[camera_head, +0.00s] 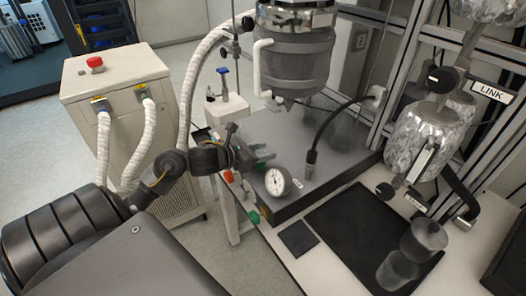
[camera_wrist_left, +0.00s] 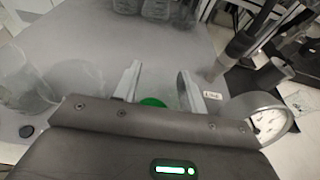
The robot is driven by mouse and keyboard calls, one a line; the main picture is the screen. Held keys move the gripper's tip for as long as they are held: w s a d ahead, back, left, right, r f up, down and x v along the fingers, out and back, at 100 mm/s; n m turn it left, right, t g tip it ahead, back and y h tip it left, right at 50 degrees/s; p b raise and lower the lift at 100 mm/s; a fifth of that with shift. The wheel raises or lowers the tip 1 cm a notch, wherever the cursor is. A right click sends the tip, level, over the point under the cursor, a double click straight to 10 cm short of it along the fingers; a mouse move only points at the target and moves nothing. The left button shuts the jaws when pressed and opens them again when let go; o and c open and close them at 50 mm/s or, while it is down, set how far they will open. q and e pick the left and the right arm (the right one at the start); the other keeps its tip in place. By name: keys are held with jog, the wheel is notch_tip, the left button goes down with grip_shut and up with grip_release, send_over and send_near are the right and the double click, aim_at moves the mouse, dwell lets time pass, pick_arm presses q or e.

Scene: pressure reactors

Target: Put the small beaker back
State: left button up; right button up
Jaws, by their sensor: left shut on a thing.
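My left gripper (camera_head: 262,157) is above the left part of the grey platform (camera_head: 325,130), just beyond the round pressure gauge (camera_head: 277,181). In the left wrist view its two fingers (camera_wrist_left: 160,88) stand apart, shut on what seems to be the small beaker. The clear glass is hardly visible between them. A patch of green shows low between the fingers; I cannot tell what it belongs to. Two clear glass vessels (camera_wrist_left: 75,82) show left of the fingers in the wrist view. My right gripper is not in view.
The steel reactor vessel (camera_head: 293,62) hangs over the platform. A black hose (camera_head: 335,118) arches down on its right. A black mat (camera_head: 355,228) lies on the right, with a clear glass vessel (camera_head: 395,270) and a grey cylinder (camera_head: 430,232). A red-button cabinet (camera_head: 118,85) stands left.

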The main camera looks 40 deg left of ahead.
pick_arm(q)
jog(key=shift+f, duration=0.35)
jog(key=shift+f, duration=0.15)
jog(key=shift+f+b, duration=0.1)
jog(key=shift+b, duration=0.2)
jog(key=o, duration=1)
jog(key=shift+c, duration=0.2)
